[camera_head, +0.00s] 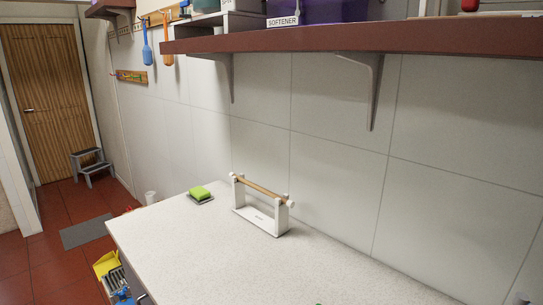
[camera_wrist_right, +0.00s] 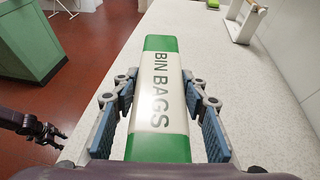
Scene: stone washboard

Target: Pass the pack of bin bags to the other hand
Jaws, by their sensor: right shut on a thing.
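The pack of bin bags (camera_wrist_right: 158,92) is a white roll-like pack with green ends and "BIN BAGS" printed along it. It shows in the right wrist view, lying lengthwise between the blue pads of my right gripper (camera_wrist_right: 160,84). The right gripper is shut on it, over the worktop side. My left gripper (camera_wrist_right: 50,134) shows small and dark at the left of the right wrist view, apart from the pack, over the red floor. Its fingers look parted and empty. Neither gripper shows in the head view.
The speckled worktop (camera_head: 230,268) is mostly clear. A white roll holder with a wooden bar (camera_head: 262,210) and a green sponge (camera_head: 200,193) stand towards the back. A dark red shelf (camera_head: 360,38) hangs above. A green cabinet (camera_wrist_right: 38,45) stands across the floor.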

